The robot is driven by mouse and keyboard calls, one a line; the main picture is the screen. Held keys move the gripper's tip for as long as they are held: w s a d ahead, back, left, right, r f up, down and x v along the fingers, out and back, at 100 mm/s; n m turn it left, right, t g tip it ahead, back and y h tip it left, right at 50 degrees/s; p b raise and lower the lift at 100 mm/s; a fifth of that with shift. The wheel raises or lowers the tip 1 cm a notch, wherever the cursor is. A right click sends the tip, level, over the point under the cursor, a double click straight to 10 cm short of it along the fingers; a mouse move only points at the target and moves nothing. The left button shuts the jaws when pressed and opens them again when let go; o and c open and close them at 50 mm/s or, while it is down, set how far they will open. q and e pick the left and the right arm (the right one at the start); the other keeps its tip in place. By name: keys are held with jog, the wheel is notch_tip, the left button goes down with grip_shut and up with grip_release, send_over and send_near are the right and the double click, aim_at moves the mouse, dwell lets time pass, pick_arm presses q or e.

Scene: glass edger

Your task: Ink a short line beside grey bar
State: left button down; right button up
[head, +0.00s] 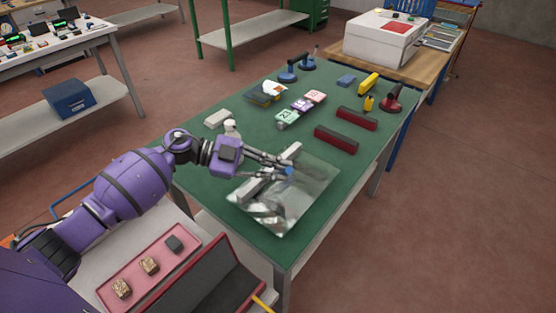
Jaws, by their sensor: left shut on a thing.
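A clear, reflective glass sheet (316,183) lies on the near end of the green-topped table. A light grey bar (250,189) lies slantwise along the sheet's left side. Its far end shows beyond my fingers, and its middle is hidden by them. My left gripper (286,165) reaches in from the left, low over the bar and the glass. It is shut on a small blue marker-like thing (290,171), mostly hidden between the fingers. Whether its tip touches the glass is too small to tell. I see no ink line. My right gripper is out of view.
A white bottle (231,128) and a pale block (217,118) stand close behind my wrist. A pink tray (150,283) is near.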

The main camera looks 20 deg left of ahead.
pick_arm(q)
notch_tip(320, 180, up, 3)
jog(key=shift+f+p, duration=0.1)
jog(key=shift+p, duration=0.45)
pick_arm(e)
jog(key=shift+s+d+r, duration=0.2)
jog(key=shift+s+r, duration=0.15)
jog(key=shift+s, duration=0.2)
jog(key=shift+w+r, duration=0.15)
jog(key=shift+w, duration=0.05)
